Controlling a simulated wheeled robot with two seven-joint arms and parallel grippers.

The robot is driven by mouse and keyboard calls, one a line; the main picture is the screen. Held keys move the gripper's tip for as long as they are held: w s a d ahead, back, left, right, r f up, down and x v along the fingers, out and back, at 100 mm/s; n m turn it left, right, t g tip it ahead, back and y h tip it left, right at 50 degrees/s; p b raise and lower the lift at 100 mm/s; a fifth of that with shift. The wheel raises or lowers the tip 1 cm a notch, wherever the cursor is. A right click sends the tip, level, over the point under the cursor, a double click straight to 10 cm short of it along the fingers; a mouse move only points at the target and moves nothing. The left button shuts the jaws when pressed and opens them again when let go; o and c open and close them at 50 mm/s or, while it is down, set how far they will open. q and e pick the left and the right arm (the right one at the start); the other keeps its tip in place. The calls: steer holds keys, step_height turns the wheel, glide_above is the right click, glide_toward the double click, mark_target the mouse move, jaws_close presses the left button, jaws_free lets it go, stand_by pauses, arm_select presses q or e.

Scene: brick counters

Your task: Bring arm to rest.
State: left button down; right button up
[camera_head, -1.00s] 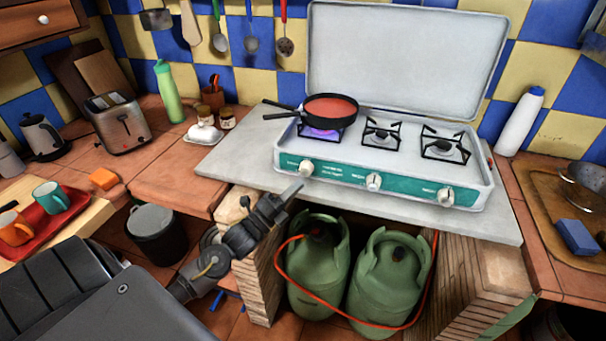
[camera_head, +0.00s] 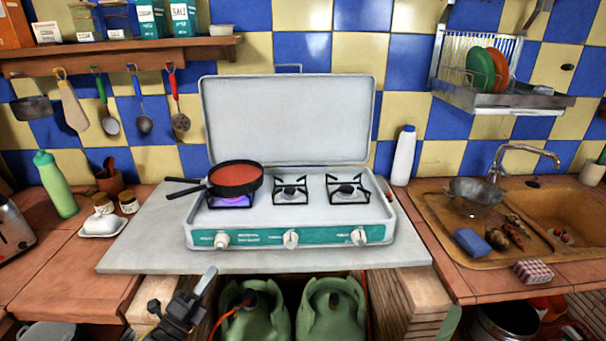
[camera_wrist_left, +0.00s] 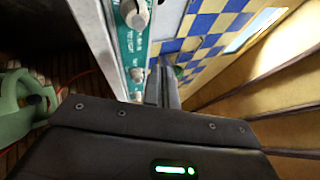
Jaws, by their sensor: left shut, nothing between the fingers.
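My left gripper (camera_head: 207,284) is at the bottom of the head view, in front of the counter edge below the stove. Its fingers are together and hold nothing. In the left wrist view the shut fingers (camera_wrist_left: 162,85) point along the stove's front. The white camping stove (camera_head: 290,237) stands on a grey slab with its lid up. A black pan (camera_head: 236,179) with red contents sits on its left burner, over a bluish-violet glow. My right gripper is in neither view.
Green gas bottles (camera_head: 335,312) stand under the slab, with an orange hose. A green bottle (camera_head: 57,187) is at the left and a white bottle (camera_head: 404,157) right of the stove. A sink (camera_head: 545,215) with a colander (camera_head: 474,194) lies at the right. Utensils hang on the tiled wall.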

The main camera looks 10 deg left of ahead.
arm_select(q)
steer(key=s+d+f+n+g+y, duration=0.5)
steer(key=s+f+n+g, duration=0.25)
steer(key=f+n, duration=0.5)
steer(key=s+d+f+n+g, duration=0.2)
steer(key=s+n+g, duration=0.3)
steer(key=s, duration=0.4)
steer(key=s+d+f+n+g, duration=0.2)
steer(key=s+d+n+g, duration=0.1)
steer(key=s+n+g, duration=0.4)
step_height(320, 180, down, 25)
steer(key=s+m, duration=0.2)
steer(key=m, duration=0.1)
steer(key=s+a+f, duration=0.3)
steer(key=s+f, duration=1.3)
steer(key=s, duration=0.1)
steer(key=shift+a+f+g+y, duration=0.15)
steer(key=shift+f+g+y, duration=0.1)
steer(key=shift+g+y, duration=0.2)
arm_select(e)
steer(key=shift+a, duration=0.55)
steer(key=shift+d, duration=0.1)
